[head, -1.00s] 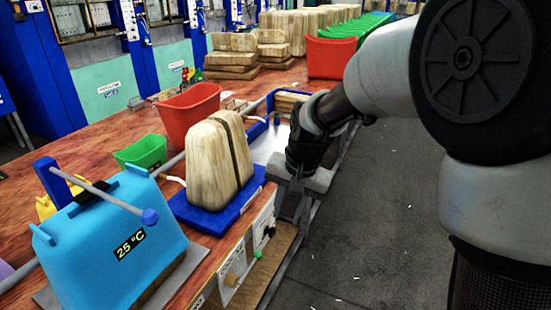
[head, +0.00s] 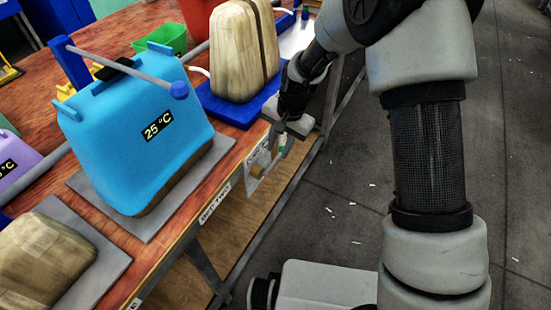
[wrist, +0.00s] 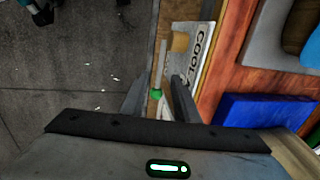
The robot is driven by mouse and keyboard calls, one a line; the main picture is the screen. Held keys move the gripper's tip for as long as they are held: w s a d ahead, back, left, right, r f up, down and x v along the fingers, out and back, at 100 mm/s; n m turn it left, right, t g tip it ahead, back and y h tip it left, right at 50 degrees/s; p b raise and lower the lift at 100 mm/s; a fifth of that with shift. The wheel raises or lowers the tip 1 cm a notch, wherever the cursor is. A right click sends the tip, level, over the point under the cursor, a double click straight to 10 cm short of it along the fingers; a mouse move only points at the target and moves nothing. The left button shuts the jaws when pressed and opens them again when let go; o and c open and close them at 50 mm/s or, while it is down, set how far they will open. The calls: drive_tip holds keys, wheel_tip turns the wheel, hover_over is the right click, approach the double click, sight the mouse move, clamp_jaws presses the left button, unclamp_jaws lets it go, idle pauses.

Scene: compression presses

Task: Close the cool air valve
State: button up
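The cool air valve is on a white panel on the front side of the bench. The panel (wrist: 196,65) reads "COOL" in the wrist view, with the rest cut off or hidden. The valve has a tan round part (wrist: 180,41) and a green-tipped handle (wrist: 158,93). In the head view the tan part (head: 257,172) is visible, and the handle is largely hidden by my gripper (head: 274,143). In the wrist view my gripper (wrist: 154,85) is open, its two fingers on either side of the green tip. I cannot tell whether they touch it.
A blue press cover marked 25 °C (head: 135,135) stands on the wooden bench (head: 190,215). A wooden block (head: 232,55) sits on a blue base behind it, beside my arm. The grey floor (head: 345,190) to the right is clear apart from small scraps.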

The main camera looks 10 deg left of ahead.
sight(274, 162)
drive_tip(key=f, duration=0.2)
drive_tip(key=a+f, duration=0.1)
drive_tip(key=f, duration=0.2)
drive_tip(key=shift+w+f+b, duration=0.2)
drive_tip(key=shift+f+b, duration=0.1)
drive_tip(key=shift+b, duration=0.1)
clamp_jaws()
